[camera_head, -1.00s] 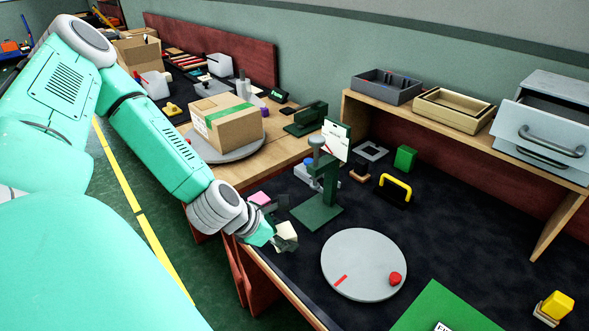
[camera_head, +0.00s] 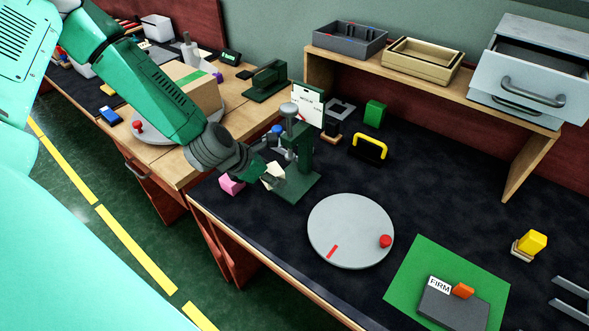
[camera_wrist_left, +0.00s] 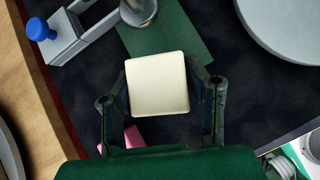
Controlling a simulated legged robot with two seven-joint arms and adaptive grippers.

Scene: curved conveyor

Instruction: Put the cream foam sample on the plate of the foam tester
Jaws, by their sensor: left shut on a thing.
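The cream foam sample (camera_head: 272,178) is in my left gripper (camera_head: 266,180), just left of the foam tester's base. In the left wrist view the sample (camera_wrist_left: 158,84) is a pale rounded square between the two fingers of my left gripper (camera_wrist_left: 160,95), which are shut on it. The dark green foam tester (camera_head: 303,150) has a grey round head on top and a flat green base plate (camera_head: 298,188). The base plate also shows in the left wrist view (camera_wrist_left: 185,35), beyond the sample. My right gripper is not in view.
A pink block (camera_head: 231,185) lies close beside my left gripper. A grey disc (camera_head: 350,228) with a red knob is right of the tester. A blue-knobbed grey fixture (camera_wrist_left: 58,38) is near the tester. A green mat (camera_head: 415,268) holds a FIRM block. Two grey bars (camera_head: 575,298) show at the right edge.

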